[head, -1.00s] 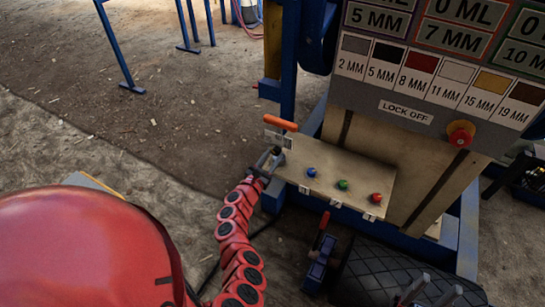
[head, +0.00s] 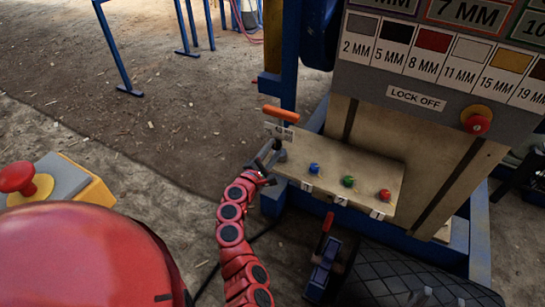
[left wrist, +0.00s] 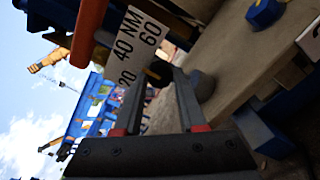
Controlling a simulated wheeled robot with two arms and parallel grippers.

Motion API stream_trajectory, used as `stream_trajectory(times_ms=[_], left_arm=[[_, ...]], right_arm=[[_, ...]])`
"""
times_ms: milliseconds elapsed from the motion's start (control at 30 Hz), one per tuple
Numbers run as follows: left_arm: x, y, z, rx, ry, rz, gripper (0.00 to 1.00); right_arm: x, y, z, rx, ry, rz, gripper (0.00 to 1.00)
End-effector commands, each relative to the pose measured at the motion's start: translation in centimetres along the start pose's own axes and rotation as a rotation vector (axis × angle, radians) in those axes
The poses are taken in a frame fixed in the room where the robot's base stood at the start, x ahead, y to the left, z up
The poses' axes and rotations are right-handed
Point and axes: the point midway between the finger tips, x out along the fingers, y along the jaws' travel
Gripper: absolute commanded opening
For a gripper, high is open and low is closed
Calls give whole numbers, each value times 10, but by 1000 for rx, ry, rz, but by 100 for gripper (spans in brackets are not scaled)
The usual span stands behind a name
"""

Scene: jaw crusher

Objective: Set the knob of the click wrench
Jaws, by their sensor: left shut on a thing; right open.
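The click wrench has an orange handle (head: 281,114) and a white scale label (head: 280,131), and stands at the left end of the beige panel (head: 335,172). The label also shows large in the left wrist view (left wrist: 133,45), marked 20, 40 NM and 60. My left gripper (head: 267,163) is below the label. Its fingers (left wrist: 158,85) are shut on a dark part at the wrench's lower end, seemingly the knob, which they mostly hide.
Blue (head: 314,169), green (head: 348,181) and red (head: 384,195) knobs sit on the panel. A red stop button (head: 477,122) is on the crusher above right. Another red button on a yellow box (head: 17,177) is at left. A black tyre (head: 410,270) stands in front.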

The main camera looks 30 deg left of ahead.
Motion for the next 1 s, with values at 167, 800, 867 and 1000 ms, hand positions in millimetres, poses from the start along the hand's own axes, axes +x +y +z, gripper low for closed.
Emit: stream_trajectory(times_ms=[167,800,867,1000], left_arm=[[0,-6,-2,167,-2,-1,0],[0,-3,-1,680,-1,-1,0],[0,-3,-1,706,-2,-2,0],[0,-3,-1,752,-2,-1,0]], right_arm=[[-24,-1,4,0,0,0,50],[-72,-4,12,0,0,0,50],[-74,-4,12,0,0,0,50],[-77,-4,13,0,0,0,50]])
